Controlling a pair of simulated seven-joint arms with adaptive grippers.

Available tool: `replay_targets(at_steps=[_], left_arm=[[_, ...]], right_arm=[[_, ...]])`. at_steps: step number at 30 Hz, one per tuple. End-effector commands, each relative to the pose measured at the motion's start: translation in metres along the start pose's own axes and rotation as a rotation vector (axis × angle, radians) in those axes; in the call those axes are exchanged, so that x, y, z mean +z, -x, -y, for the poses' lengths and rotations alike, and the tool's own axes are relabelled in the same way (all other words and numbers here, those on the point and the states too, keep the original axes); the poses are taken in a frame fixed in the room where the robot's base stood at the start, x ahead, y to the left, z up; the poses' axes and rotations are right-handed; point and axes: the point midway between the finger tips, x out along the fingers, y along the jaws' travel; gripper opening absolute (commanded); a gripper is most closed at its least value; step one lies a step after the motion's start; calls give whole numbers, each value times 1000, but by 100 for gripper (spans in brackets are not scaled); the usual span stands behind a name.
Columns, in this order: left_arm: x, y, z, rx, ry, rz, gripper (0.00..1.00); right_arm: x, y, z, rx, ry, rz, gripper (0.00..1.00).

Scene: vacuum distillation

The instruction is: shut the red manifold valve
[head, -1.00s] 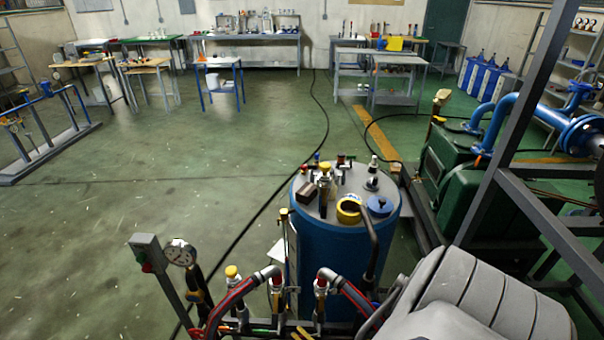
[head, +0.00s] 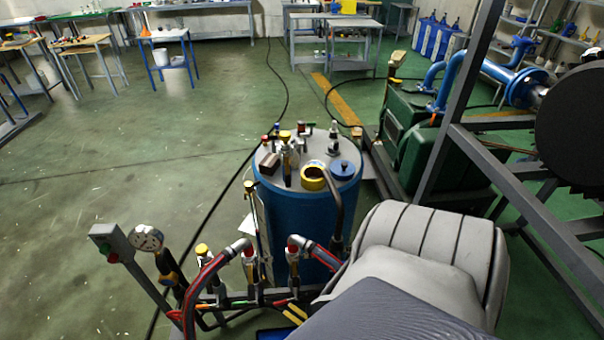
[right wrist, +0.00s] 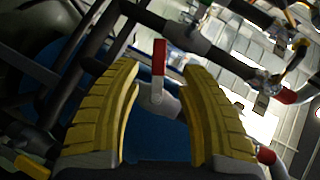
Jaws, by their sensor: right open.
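The manifold (head: 240,297) stands low in front of the blue drum, with hoses and several small valves on it. In the right wrist view a lever with a red grip (right wrist: 159,57) and pale lower end stands out between my fingers, apparently the red manifold valve's handle. My right gripper (right wrist: 161,85) is open, its yellow ribbed fingers on either side of the lever with gaps visible. In the head view only the yellow tips of my right gripper (head: 295,315) show beside the manifold; my arm hides the rest. My left gripper is not in view.
The blue drum (head: 297,215) with fittings on its lid stands behind the manifold. A pressure gauge (head: 147,238) and a switch box (head: 108,241) on a post are at its left. A dark metal frame (head: 455,160) stands at right.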

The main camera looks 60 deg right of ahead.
Motion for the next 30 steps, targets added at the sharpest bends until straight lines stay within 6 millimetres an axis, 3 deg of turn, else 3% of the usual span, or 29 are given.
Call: replay_targets(at_steps=[9,25,30], left_arm=[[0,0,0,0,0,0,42],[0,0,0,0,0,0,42],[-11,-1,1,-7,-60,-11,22]], right_arm=[[0,33,0,-1,0,0,42],[0,41,1,-1,0,0,42],[7,43,-6,22,38,18,42]])
